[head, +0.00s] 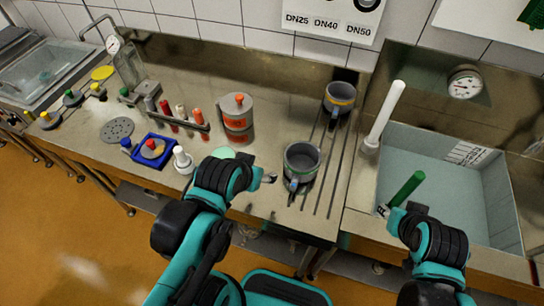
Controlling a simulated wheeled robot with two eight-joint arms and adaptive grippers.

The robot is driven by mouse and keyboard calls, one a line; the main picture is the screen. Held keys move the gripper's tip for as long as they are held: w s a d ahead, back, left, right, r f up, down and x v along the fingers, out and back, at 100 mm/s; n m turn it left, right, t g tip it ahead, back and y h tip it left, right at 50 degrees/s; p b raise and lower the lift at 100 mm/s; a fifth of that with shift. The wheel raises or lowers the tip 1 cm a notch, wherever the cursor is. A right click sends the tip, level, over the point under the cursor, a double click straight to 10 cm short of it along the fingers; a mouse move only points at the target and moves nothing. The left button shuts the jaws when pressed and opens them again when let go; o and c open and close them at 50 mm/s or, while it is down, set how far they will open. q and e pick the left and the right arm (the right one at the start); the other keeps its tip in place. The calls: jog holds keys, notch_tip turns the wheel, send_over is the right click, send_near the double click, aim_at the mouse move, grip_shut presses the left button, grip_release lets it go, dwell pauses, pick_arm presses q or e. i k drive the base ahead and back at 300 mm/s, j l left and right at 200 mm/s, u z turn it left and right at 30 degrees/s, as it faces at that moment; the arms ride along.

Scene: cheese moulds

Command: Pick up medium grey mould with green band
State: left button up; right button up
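A grey mould (301,163), like an open-topped cup, stands upright on the metal counter just right of my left gripper. Another grey mould (340,98), with a yellow band, stands farther back. My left gripper (270,179) points right toward the nearer mould, with a small gap between them. Its finger opening is too small to judge. My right gripper (382,210) is at the sink's left front edge, beside the lower end of a green rod (407,188). I cannot tell whether it grips the rod.
Thin dark rails (327,160) run along the counter beside the moulds. A white rod (385,115) stands by the sink (440,190). A grey canister with orange labels (237,118), a rack of tubes (183,121) and a blue tray (140,158) stand left.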

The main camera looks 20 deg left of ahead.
aim_at(301, 159)
jog(key=k+l+z, duration=0.45)
jog(key=k+l, duration=0.45)
jog(key=l, duration=0.1)
